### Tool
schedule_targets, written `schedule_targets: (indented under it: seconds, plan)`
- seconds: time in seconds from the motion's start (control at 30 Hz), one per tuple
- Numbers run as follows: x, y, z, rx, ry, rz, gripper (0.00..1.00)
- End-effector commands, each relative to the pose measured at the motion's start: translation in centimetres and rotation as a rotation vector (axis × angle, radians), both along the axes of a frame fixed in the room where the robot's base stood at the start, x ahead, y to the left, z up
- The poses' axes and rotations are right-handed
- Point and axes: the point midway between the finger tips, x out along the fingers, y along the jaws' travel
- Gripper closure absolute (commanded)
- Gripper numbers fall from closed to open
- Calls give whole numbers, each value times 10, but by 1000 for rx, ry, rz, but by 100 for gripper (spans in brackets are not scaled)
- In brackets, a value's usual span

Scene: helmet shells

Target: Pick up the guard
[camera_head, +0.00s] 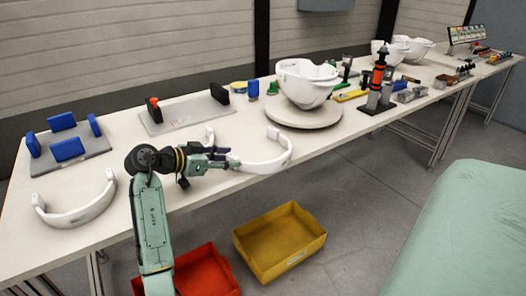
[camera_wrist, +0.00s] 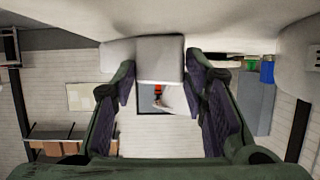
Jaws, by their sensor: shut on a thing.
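A white curved guard (camera_head: 272,163) is at the table's front edge, in front of the round turntable. My gripper (camera_head: 232,160) reaches it from the left and is shut on its near side. In the wrist view, my two dark-padded fingers (camera_wrist: 166,92) stand on either side of a white part of the guard (camera_wrist: 160,60). I cannot tell whether the guard touches the table or is slightly above it. A second, similar white guard (camera_head: 75,217) lies at the table's left end, apart from my gripper.
A white helmet shell (camera_head: 305,83) sits on the turntable (camera_head: 303,116). A grey plate with blue blocks (camera_head: 68,150) and a plate with black end blocks (camera_head: 185,114) lie behind. A red bin (camera_head: 205,270) and a yellow bin (camera_head: 280,243) stand on the floor in front.

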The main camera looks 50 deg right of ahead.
Motion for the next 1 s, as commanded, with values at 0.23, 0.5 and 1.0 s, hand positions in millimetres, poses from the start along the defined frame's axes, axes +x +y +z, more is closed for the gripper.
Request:
schedule_targets:
  seconds: [0.23,0.5,1.0]
  plan:
    - [0,0,0,0,0,0,91]
    - [0,0,6,-1,-3,0,91]
    - [-57,29,38,-3,-5,1,91]
